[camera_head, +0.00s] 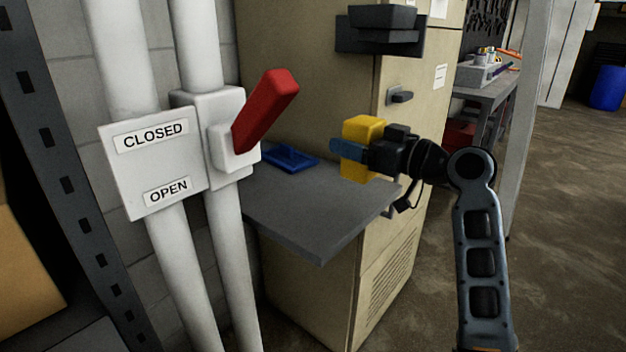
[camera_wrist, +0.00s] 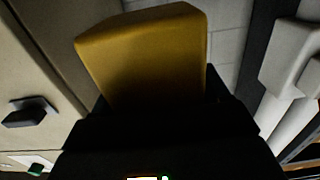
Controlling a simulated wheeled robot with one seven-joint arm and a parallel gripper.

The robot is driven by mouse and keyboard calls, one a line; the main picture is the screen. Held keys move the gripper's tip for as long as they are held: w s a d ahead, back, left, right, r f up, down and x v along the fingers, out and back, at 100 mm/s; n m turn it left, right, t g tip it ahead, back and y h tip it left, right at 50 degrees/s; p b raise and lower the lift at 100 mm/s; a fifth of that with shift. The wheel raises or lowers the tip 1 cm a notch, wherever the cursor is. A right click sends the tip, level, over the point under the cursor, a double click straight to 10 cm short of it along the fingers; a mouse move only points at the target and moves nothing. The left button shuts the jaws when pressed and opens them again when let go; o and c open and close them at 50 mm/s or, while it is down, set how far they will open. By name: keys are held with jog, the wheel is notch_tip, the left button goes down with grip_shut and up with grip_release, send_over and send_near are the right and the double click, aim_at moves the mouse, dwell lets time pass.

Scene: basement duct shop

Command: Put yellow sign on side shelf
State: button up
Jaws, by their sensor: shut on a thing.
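The yellow sign (camera_head: 363,131) is a small yellow block held in my gripper (camera_head: 348,148), which is shut on it. The sign is over the right part of the grey side shelf (camera_head: 310,215), which sticks out from the beige cabinet. I cannot tell whether the sign touches the shelf or is a little above it. In the wrist view the yellow sign (camera_wrist: 150,55) fills the upper middle, and the dark gripper body hides its lower part. A blue tray-like object (camera_head: 290,158) lies at the back left of the shelf.
A red lever (camera_head: 266,110) on white pipes stands left of the shelf, beside a CLOSED/OPEN plate (camera_head: 155,165). A dark holder (camera_head: 382,30) juts from the cabinet (camera_head: 300,60) above. The front and middle of the shelf are bare. A workbench (camera_head: 490,90) stands behind right.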

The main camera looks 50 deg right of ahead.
jog(key=shift+w+a+f, duration=0.7)
jog(key=shift+a+f, duration=0.15)
jog(key=shift+f, duration=0.45)
jog(key=shift+w+a+f, duration=0.7)
jog(key=shift+a+f, duration=0.1)
jog(key=shift+f, duration=0.55)
jog(key=shift+w+a+f, duration=0.7)
jog(key=shift+a+f, duration=0.15)
jog(key=shift+f, duration=0.45)
jog(key=shift+f, duration=0.15)
jog(key=o, duration=1.1)
jog(key=shift+r, duration=0.2)
jog(key=s+b, duration=0.1)
jog(key=s, duration=1.1)
jog(key=shift+d+b, duration=0.2)
jog(key=shift+b, duration=0.1)
